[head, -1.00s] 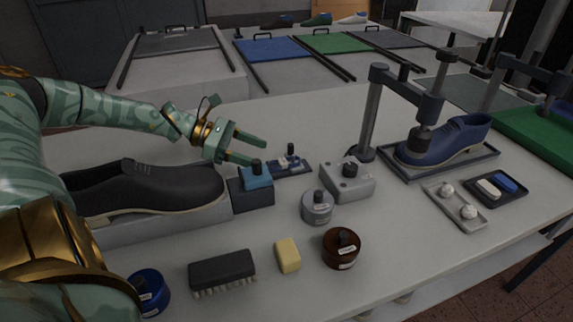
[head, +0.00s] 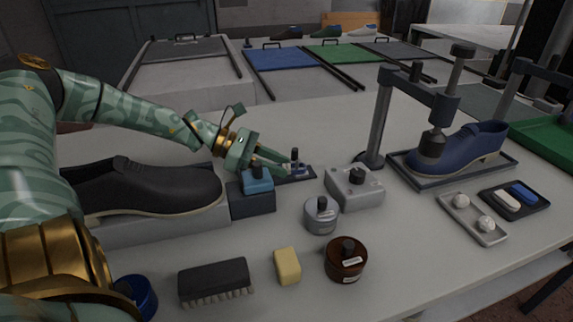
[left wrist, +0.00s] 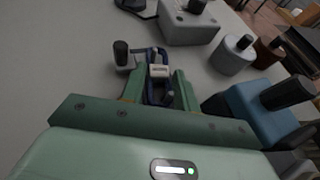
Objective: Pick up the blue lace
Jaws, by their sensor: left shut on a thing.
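The blue lace (left wrist: 152,56) is a small looped bundle with a white band around its middle, seen in the left wrist view. It lies between the two green fingers of my left gripper (left wrist: 159,88), which is shut on it. In the head view my left gripper (head: 286,167) reaches down from the left to a small dark tray (head: 300,177) behind the light-blue block. The fingers partly hide the lace there. A black-knobbed peg (left wrist: 121,52) stands just left of the lace in the left wrist view. My right gripper is not in view.
A light-blue block with a black knob (head: 257,181) stands close beside the gripper. A grey knobbed box (head: 354,190), a grey jar (head: 321,216) and a black shoe (head: 150,188) are nearby. A press stands over a blue shoe (head: 465,148) at right.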

